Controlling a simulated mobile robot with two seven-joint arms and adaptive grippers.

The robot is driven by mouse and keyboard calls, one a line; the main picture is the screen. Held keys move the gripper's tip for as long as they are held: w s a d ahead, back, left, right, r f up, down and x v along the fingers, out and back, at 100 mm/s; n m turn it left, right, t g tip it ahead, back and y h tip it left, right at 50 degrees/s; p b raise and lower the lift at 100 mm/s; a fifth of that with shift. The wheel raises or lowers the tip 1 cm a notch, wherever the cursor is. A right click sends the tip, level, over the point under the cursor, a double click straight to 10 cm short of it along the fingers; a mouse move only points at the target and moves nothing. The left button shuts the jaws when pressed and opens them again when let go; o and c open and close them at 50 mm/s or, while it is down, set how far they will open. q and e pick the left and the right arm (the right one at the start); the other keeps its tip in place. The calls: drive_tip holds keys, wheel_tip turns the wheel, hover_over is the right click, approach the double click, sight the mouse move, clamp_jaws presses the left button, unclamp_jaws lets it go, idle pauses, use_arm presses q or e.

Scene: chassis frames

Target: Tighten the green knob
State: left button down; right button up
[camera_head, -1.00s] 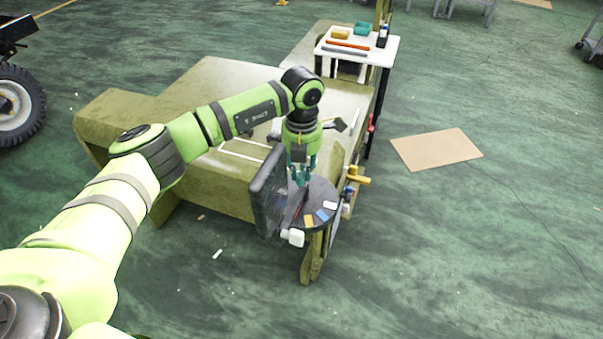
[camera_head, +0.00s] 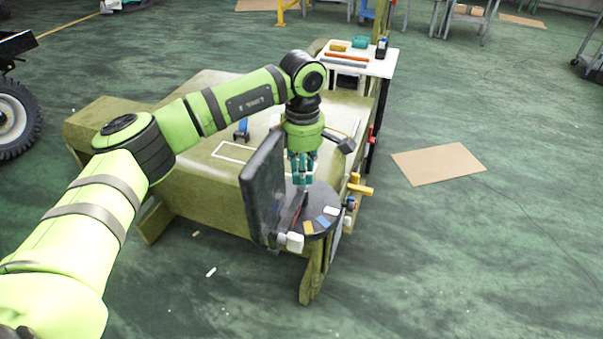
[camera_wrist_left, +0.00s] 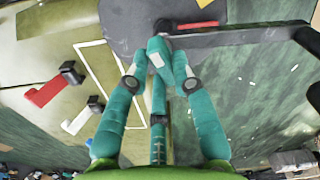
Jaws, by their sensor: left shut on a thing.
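My left gripper (camera_head: 302,180) reaches down beside the dark upright panel (camera_head: 264,185), over the dark round plate (camera_head: 322,196) at the near end of the olive chassis. In the left wrist view, its teal fingers (camera_wrist_left: 160,75) come together around a small teal-green piece (camera_wrist_left: 158,48), which appears to be the green knob. Fingers and piece have nearly the same colour, so their border is hard to see. In the head view the fingers hide the knob. My right gripper is not in view.
A yellow handle (camera_head: 360,187) sticks out at the chassis's right side. A white side table (camera_head: 372,66) with tools stands behind. Open green floor and a cardboard sheet (camera_head: 438,164) lie to the right.

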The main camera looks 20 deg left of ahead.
use_arm(q)
drive_tip(key=shift+d+f+m+b, duration=0.15)
drive_tip(key=shift+m+b, duration=0.5)
drive_tip(key=shift+m, duration=1.25)
drive_tip(key=c, duration=1)
unclamp_jaws()
drive_tip(key=shift+c, duration=0.2)
drive_tip(key=shift+r, duration=0.2)
wheel_tip(320, 180, up, 12)
drive_tip(key=shift+f, duration=0.1)
